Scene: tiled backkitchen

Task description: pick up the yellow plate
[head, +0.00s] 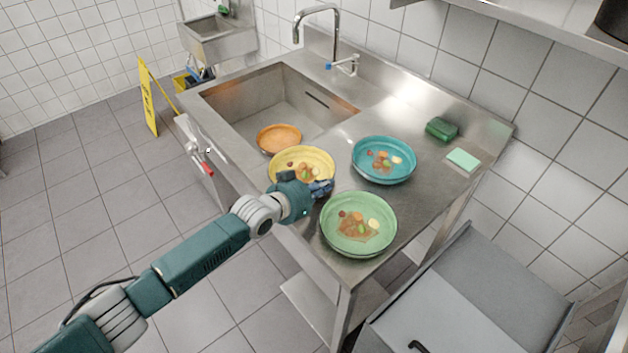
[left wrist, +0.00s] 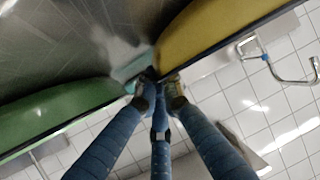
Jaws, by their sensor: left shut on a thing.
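The yellow plate (head: 286,158) sits at the sink's edge of the steel counter, with bits of food on it. My left gripper (head: 322,187) is at the plate's near right rim, partly covering it. In the left wrist view the fingertips (left wrist: 158,85) meet at the rim of the yellow plate (left wrist: 205,35), shut on it. Whether the plate is clear of the counter I cannot tell. My right gripper is not in view.
A green plate (head: 340,246) and a teal plate (head: 370,173), both with food, stand close by on the counter (head: 428,176). The faucet (head: 335,30) rises behind.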

